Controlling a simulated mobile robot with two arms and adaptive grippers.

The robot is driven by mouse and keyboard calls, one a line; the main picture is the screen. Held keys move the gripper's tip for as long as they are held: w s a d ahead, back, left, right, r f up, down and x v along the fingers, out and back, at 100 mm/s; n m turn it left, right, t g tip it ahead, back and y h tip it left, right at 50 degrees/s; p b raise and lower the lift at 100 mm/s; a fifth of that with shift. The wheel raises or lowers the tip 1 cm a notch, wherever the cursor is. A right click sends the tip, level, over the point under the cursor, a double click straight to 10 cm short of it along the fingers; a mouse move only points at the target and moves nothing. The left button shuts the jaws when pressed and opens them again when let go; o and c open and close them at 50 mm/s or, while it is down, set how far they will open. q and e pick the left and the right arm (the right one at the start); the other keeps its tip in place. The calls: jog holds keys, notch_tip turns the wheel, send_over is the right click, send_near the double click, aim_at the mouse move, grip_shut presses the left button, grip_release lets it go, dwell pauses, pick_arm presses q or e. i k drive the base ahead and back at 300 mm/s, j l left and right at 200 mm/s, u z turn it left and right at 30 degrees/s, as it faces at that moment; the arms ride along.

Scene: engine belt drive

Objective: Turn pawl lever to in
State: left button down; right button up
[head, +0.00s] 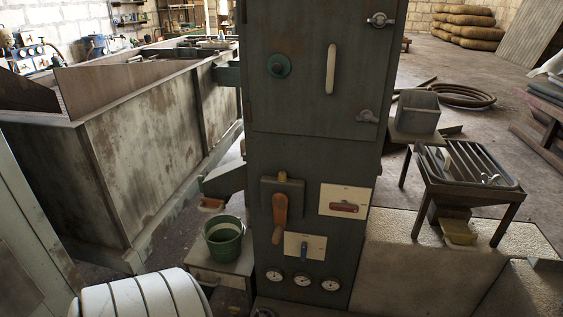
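A dark green cabinet panel (335,150) stands upright in the middle of the head view. It carries a large lever with an orange-brown handle (280,208) hanging down from a dark block. To its right a red handle (344,207) lies roughly level on a cream plate. Below, a small blue handle (303,249) points up and down on another cream plate. The plates' lettering is too small to read, so I cannot tell which of these is the pawl lever or its setting. Neither of my grippers is in view.
Several round gauges (302,279) sit low on the panel. A green bucket (223,240) stands on a small stand to the left. A white ribbed drum (141,297) is at bottom left. A slatted tray (470,165) on a metal stand is at right. Long rusty troughs (150,135) fill the left.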

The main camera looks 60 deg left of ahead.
aim_at(343, 206)
jog(key=u, duration=1.25)
